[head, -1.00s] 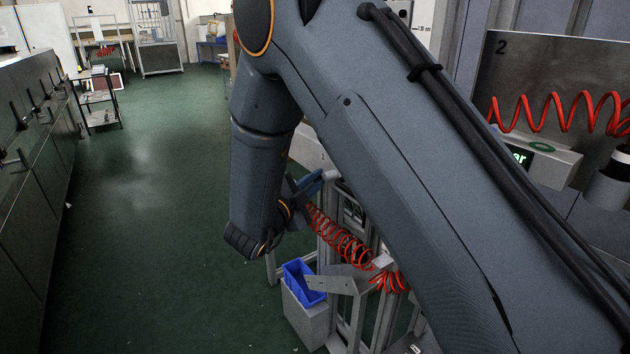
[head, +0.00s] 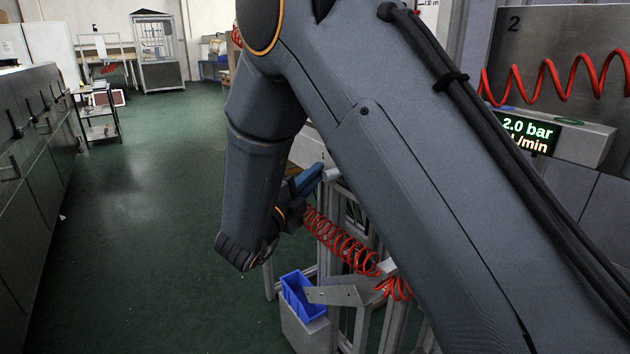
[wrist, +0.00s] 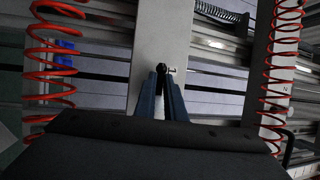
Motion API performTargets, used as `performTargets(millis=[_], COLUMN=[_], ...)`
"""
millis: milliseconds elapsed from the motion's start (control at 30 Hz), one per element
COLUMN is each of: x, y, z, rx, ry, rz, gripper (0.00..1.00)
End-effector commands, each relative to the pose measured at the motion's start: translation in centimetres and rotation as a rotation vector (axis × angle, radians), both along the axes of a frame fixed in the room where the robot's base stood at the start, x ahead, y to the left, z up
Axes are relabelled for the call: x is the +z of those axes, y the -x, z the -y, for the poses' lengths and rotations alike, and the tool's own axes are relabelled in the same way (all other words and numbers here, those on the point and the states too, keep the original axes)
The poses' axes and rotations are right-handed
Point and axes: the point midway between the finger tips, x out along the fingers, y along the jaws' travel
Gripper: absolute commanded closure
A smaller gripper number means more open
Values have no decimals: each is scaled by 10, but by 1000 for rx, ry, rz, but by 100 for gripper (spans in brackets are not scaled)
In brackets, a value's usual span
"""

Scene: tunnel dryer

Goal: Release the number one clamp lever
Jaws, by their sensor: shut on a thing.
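My gripper (wrist: 161,82) shows blue fingers in the wrist view, shut on a small dark-tipped part that I take to be the clamp lever (wrist: 161,68). The lever's tip shows between the fingertips, in front of a pale grey upright panel (wrist: 181,30). In the head view my gripper (head: 316,172) is beyond my forearm, beside the metal frame, with a pale cylindrical part (head: 332,174) at its fingertips. Most of the lever and its pivot are hidden.
Red coiled hoses (head: 340,240) hang close below my gripper, and coils flank it in the wrist view (wrist: 50,75). A blue bin (head: 302,296) stands below. A panel marked 2 (head: 515,45) is at right with a lit display (head: 530,135). Green floor (head: 150,220) is clear at left.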

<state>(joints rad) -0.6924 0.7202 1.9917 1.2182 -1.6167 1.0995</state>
Motion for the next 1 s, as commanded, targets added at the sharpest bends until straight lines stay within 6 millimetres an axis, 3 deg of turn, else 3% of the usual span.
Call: performTargets(millis=[167, 200, 300, 667, 1000], x=[2, 2, 2, 0, -10], y=[-1, -1, -1, 2, 45], z=[-4, -5, -4, -3, -31], rx=[11, 11, 10, 3, 7], ry=[-1, -1, -1, 0, 1], rz=[2, 2, 2, 0, 0], gripper=[100, 89, 72, 72, 72])
